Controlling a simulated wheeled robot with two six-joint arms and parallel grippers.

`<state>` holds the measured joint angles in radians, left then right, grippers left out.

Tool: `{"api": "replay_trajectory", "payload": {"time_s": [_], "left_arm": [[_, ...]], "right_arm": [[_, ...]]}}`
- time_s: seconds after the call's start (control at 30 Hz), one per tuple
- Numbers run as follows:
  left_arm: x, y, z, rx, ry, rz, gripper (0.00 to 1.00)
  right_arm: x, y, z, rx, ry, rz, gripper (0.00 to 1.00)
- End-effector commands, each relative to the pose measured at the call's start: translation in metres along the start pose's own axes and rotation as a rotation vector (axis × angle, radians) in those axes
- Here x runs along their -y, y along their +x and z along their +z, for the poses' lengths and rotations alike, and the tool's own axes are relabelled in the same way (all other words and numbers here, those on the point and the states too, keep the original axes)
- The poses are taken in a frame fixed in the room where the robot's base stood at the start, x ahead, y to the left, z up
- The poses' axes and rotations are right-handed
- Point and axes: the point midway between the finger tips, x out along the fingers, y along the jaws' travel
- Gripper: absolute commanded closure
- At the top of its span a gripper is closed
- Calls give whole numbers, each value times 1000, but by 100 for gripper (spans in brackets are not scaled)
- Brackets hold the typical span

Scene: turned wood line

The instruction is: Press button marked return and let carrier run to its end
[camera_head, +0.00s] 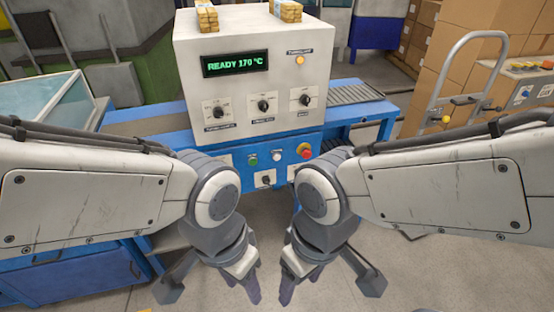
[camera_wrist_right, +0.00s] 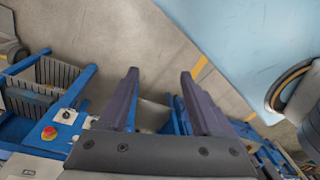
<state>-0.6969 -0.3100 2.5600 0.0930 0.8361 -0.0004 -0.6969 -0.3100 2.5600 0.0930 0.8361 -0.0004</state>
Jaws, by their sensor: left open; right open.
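A blue front panel (camera_head: 290,166) under a pale control box (camera_head: 258,75) carries a green button (camera_head: 252,160), a pale button (camera_head: 277,156), a red emergency stop on yellow (camera_head: 304,150) and a black knob (camera_head: 266,180). Their labels are too small to read, so I cannot tell which is marked return. I cannot make out a carrier. My left gripper (camera_head: 242,284) and right gripper (camera_head: 298,284) hang low in front of the machine, apart from the panel, empty and open. The right gripper's open fingers (camera_wrist_right: 158,88) show in the wrist view with nothing between them.
A belt (camera_head: 140,122) lies left of the box and rollers (camera_head: 352,92) right. A hand truck (camera_head: 462,85) and cartons (camera_head: 490,30) stand at right. The wrist view shows a red stop button (camera_wrist_right: 48,133). Floor (camera_head: 390,272) is clear.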

Motion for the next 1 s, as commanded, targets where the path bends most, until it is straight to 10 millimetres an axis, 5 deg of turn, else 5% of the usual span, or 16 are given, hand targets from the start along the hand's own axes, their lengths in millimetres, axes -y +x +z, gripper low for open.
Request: {"api": "replay_trajectory", "payload": {"time_s": [0.03,0.13,0.17,1.0], "left_arm": [[0,0,0,0,0,0,50],[0,0,0,0,0,0,50],[0,0,0,0,0,0,50],[0,0,0,0,0,0,50]], "right_arm": [[0,0,0,0,0,0,58],[0,0,0,0,0,0,96],[0,0,0,0,0,0,100],[0,0,0,0,0,0,100]]}}
